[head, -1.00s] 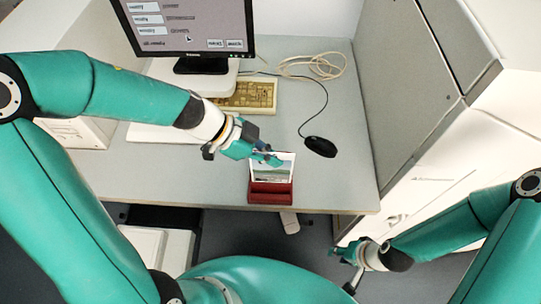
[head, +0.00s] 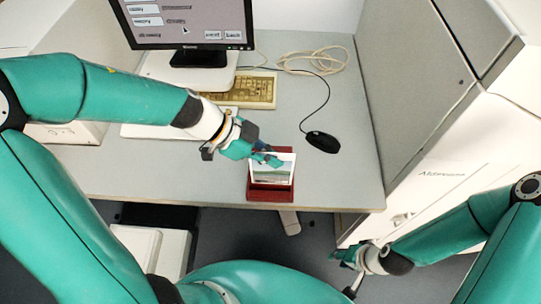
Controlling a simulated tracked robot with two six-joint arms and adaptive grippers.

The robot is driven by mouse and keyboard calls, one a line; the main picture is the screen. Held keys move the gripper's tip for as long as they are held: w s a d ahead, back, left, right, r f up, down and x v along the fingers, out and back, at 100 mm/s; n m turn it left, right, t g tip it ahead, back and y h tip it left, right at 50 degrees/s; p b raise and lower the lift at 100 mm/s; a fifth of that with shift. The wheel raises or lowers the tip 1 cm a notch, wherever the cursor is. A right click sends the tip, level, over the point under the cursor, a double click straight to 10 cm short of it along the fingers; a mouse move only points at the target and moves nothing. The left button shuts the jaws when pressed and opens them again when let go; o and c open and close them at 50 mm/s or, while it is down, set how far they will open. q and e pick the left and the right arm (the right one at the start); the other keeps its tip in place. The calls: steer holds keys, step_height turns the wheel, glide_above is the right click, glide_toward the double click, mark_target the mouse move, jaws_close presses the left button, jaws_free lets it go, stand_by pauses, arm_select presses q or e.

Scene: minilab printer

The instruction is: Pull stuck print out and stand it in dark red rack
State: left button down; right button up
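The print (head: 272,172), a white-bordered sheet with a green and pale landscape, stands upright, leaning slightly, in the dark red rack (head: 270,194). The rack is near the front edge of the desk, and its red back shows behind the print's top. My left gripper (head: 266,157) is at the print's top left edge, with its fingertips overlapping that edge in the picture. Whether the fingers are closed on the sheet is too small to tell. My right gripper (head: 345,272) is open and empty, low at the right, off the desk in front of the white printer (head: 440,170).
A monitor (head: 188,22), a keyboard (head: 250,91) and a coiled cable are at the back of the desk (head: 345,185). A grey partition (head: 410,85) borders the desk's right side.

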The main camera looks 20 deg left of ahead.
arm_select(q)
steer(key=shift+a+p, duration=0.2)
steer(key=shift+p, duration=0.4)
steer(key=shift+f, duration=0.5)
steer(key=shift+f, duration=0.1)
stand_by(0.5)
steer(key=shift+f+b, duration=0.35)
steer(key=shift+f, duration=0.6)
steer(key=shift+f, duration=0.1)
steer(key=shift+f, duration=0.65)
